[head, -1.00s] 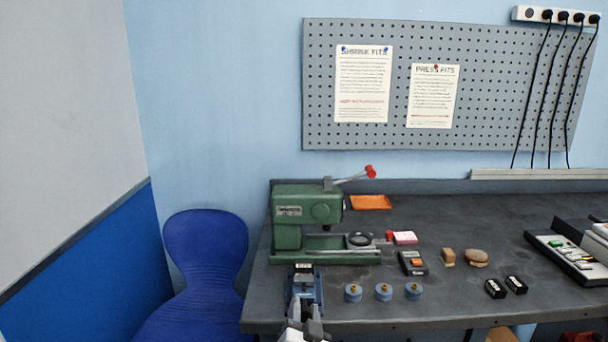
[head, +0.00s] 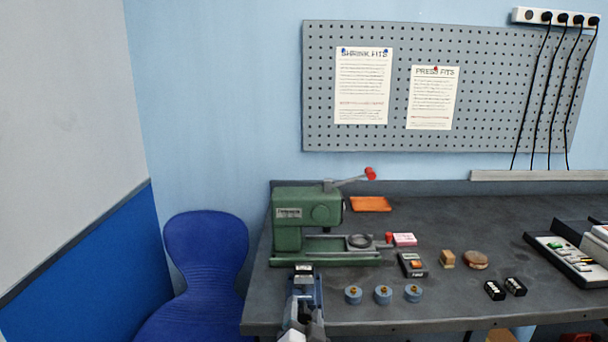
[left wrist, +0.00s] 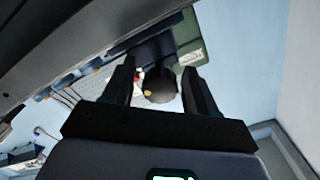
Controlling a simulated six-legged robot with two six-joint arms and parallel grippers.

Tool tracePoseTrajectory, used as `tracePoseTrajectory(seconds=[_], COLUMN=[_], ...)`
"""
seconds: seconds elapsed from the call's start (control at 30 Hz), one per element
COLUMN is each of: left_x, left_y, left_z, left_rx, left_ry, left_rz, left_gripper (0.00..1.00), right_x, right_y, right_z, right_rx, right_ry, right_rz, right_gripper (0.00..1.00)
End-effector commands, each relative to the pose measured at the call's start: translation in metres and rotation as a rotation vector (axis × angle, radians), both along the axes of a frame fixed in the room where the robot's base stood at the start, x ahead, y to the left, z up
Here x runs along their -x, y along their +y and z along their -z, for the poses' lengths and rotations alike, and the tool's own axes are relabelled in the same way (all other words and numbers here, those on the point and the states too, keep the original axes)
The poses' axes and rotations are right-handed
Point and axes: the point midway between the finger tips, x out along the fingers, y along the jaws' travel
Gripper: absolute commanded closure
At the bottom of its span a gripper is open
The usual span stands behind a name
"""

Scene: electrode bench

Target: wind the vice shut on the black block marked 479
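The blue vice (head: 317,292) stands at the front left of the bench, partly hidden by my left arm. A black block with a white label (head: 303,269) shows at its far end; I cannot read the number. My left gripper (head: 301,312) is at the near end of the vice in the head view. In the left wrist view its two dark fingers (left wrist: 162,92) are apart, on either side of a dark round knob (left wrist: 158,86). I see a gap beside the knob, so the fingers do not look closed on it. My right gripper is not in view.
A green press (head: 290,232) stands right behind the vice. Several blue round pieces with brass tops (head: 383,295) are to its right. Two more black blocks (head: 495,290) lie farther right, near a tray (head: 560,262). A blue chair (head: 205,255) stands left of the bench.

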Motion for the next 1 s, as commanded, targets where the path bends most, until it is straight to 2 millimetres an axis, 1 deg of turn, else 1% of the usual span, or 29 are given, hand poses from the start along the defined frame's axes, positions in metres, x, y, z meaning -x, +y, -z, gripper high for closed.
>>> tracePoseTrajectory(seconds=[0.13, 0.23, 0.8, 1.0], left_x=[0.0, 0.005, 0.056, 0.069], left_y=[0.0, 0.0, -0.001, 0.0], left_z=[0.0, 0.0, 0.0, 0.0], left_rx=[0.0, 0.0, 0.001, 0.001], left_ry=[0.0, -0.001, -0.001, 0.0], left_rz=[0.0, 0.001, 0.002, 0.0], left_gripper=[0.43, 0.43, 0.43, 0.43], right_x=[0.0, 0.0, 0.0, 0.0], right_y=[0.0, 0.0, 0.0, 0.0], right_z=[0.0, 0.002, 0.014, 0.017], right_rx=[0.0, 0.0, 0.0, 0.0], right_ry=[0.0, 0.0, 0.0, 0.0], right_rz=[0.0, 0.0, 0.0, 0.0], right_gripper=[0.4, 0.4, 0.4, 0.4])
